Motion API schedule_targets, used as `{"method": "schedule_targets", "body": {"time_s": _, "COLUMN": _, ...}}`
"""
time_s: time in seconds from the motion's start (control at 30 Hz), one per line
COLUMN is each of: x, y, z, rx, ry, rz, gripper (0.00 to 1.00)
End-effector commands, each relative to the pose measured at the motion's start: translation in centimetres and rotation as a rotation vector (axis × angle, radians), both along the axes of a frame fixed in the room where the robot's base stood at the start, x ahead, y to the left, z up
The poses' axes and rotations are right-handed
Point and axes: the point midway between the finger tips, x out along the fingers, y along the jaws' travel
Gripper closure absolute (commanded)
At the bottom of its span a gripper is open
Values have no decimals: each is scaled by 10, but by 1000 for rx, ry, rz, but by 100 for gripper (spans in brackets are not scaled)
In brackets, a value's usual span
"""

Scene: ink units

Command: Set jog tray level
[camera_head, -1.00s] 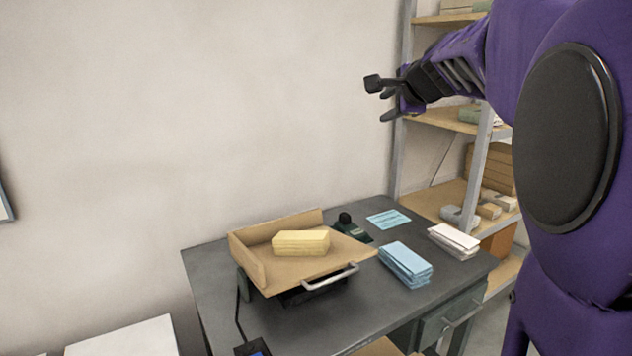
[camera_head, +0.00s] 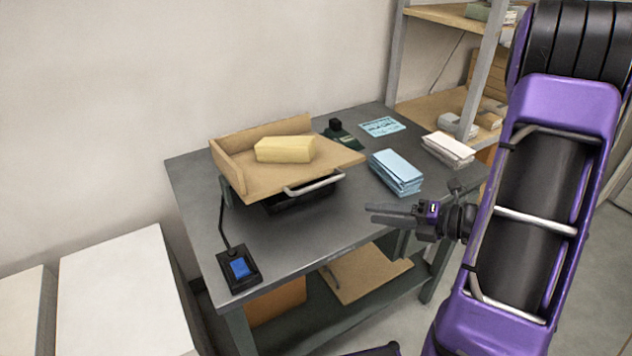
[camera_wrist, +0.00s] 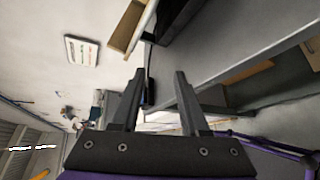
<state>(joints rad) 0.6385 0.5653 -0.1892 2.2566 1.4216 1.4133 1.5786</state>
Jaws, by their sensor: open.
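The jog tray (camera_head: 238,176) is a tan wooden tray with raised back and left walls, on a dark base on the grey table. It looks tilted. A silver bar handle (camera_head: 314,187) runs along its front edge. A yellow paper stack (camera_head: 284,149) lies on it. My gripper (camera_head: 368,213) is open and empty, in front of and to the right of the tray, near the table's front edge. In the wrist view, my gripper (camera_wrist: 157,85) shows two parted fingers with nothing between them, and the tray (camera_wrist: 128,28) is at the top.
A blue paper stack (camera_head: 396,171) and a white stack (camera_head: 448,149) lie on the table's right side. A corded pad with a blue face (camera_head: 239,267) sits at the front left corner. A shelf (camera_head: 440,104) stands behind right. The table front (camera_head: 290,245) is bare.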

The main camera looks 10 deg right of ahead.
Motion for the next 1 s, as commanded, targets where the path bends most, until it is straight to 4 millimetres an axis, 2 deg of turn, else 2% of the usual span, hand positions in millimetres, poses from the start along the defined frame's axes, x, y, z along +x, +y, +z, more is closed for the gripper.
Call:
{"method": "schedule_targets", "body": {"time_s": 0.1, "x": -15, "y": -6, "z": 2, "rx": 225, "ry": 34, "rz": -119, "gripper": 55}}
{"method": "schedule_targets", "body": {"time_s": 0.2, "x": -21, "y": -9, "z": 6, "rx": 340, "ry": 43, "rz": -176, "gripper": 55}}
{"method": "schedule_targets", "body": {"time_s": 0.43, "x": -21, "y": -7, "z": 10, "rx": 423, "ry": 44, "rz": -210, "gripper": 55}}
{"method": "schedule_targets", "body": {"time_s": 0.57, "x": -8, "y": 4, "z": 9, "rx": 420, "ry": 44, "rz": -205, "gripper": 55}}
{"method": "schedule_targets", "body": {"time_s": 1.0, "x": 64, "y": 67, "z": 5, "rx": 417, "ry": 44, "rz": -203, "gripper": 55}}
